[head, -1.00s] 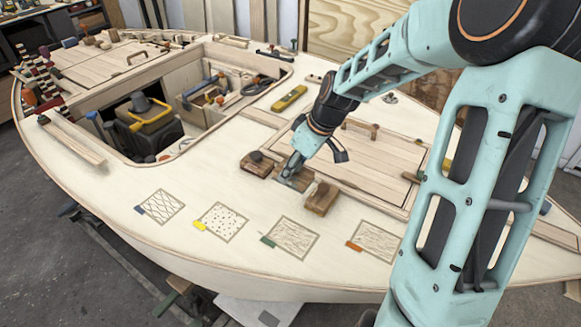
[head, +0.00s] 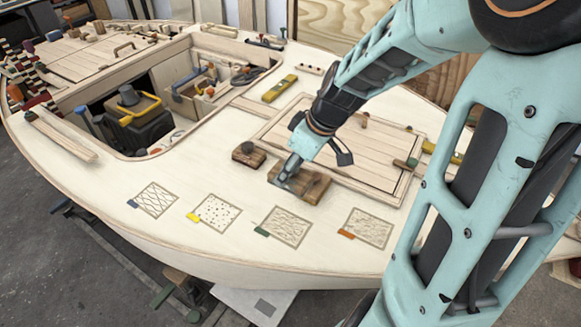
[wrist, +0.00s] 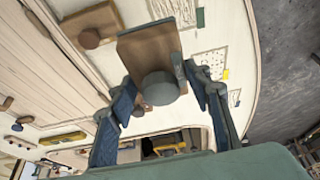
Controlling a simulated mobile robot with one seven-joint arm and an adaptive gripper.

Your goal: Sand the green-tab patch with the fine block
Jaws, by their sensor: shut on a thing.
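The green-tab patch (head: 282,227) is a squared outline with wavy marks on the pale deck, its green tab (head: 261,231) at the left corner. The tab also shows in the wrist view (wrist: 200,17). My gripper (head: 284,178) is shut on a brown sanding block, whose round grey knob (wrist: 160,88) sits between the fingers in the wrist view. The held block (wrist: 148,50) looks raised, up and left of the patch in the head view. A second block (wrist: 92,30) lies beside it, partly hidden in the head view. A third block (head: 248,153) lies to the left. Grit is not readable.
Patches with a blue tab (head: 132,204), a yellow tab (head: 192,217) and an orange tab (head: 346,234) lie in the same row. Behind are a plank hatch (head: 350,150), a yellow level (head: 280,88) and the open cockpit. Deck around the patches is clear.

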